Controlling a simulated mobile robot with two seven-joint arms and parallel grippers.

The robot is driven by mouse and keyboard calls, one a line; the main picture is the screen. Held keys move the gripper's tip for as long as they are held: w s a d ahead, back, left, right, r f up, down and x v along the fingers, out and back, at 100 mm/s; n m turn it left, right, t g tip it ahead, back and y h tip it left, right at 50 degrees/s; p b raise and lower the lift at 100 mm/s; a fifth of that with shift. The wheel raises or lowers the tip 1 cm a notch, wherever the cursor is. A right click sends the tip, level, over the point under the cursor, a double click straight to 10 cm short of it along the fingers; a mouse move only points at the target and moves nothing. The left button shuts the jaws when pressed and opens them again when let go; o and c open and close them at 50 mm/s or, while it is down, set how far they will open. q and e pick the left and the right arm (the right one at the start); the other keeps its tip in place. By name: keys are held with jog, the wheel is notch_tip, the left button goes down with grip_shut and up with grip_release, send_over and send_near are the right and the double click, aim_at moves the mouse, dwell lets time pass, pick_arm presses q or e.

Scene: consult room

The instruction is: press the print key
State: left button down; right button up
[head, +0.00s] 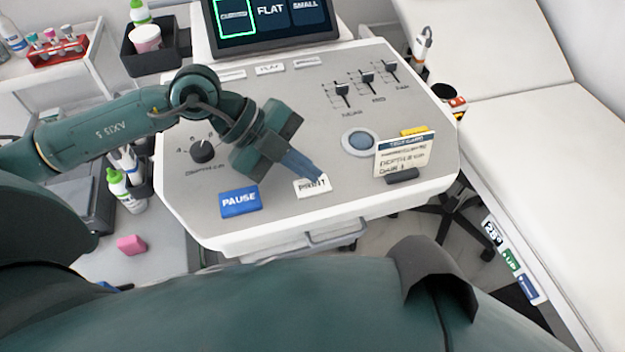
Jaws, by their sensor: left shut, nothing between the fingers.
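The print key (311,188) is a white key with dark lettering, near the front edge of the grey console (290,120). My left gripper (320,178) is shut and empty. Its fingertips are over the upper right part of the print key and hide some of its lettering. I cannot tell whether the tips touch the key or hover just above it. The blue pause key (240,201) lies to the left of the print key. My right gripper is not in view.
A card (404,155) stands in a dark holder right of the print key, near a round trackball (360,143). A depth knob (203,151) and sliders (366,78) sit farther back. A screen (268,38) rises behind. A white couch (540,150) is at right.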

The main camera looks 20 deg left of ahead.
aim_at(305, 184)
pick_arm(q)
jog(key=shift+r+p, duration=2.25)
jog(key=shift+r, duration=0.3)
jog(key=shift+f, duration=0.1)
